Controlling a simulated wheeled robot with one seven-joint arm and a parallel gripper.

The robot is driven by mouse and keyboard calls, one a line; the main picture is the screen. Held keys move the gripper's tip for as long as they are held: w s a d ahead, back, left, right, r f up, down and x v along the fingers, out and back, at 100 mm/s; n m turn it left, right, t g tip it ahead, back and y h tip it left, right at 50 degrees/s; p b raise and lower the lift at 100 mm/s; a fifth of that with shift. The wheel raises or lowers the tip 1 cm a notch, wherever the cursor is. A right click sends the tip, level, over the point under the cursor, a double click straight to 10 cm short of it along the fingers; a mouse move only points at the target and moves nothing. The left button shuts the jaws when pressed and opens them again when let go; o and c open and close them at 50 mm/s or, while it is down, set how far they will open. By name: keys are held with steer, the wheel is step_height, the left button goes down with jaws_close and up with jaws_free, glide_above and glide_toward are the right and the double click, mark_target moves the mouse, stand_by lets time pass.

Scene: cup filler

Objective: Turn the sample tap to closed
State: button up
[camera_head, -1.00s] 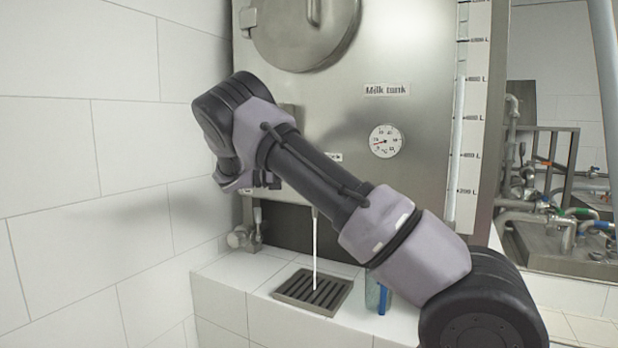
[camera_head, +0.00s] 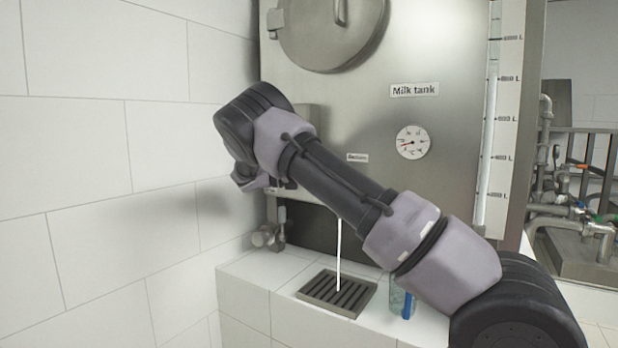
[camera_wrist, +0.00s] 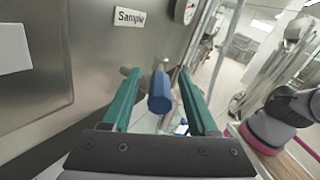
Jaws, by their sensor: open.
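The sample tap shows in the wrist view as a blue handle (camera_wrist: 160,95) on a metal stem, below the "Sample" label (camera_wrist: 129,17). My gripper (camera_wrist: 157,80) has its two teal fingers apart, one on each side of the blue handle. I cannot tell whether either finger touches it. In the head view my arm hides the tap and the fingers. A thin white stream (camera_head: 339,255) falls from behind my arm onto the dark drain grate (camera_head: 310,287).
The steel milk tank (camera_head: 440,50) with its round gauge (camera_head: 412,142) stands behind my arm. A white tiled wall (camera_head: 90,150) is close on the left. A clear container with a blue part (camera_head: 402,300) stands on the tiled ledge (camera_head: 245,275) right of the grate.

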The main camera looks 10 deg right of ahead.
steer(key=v, duration=0.8)
steer(key=shift+a, duration=0.1)
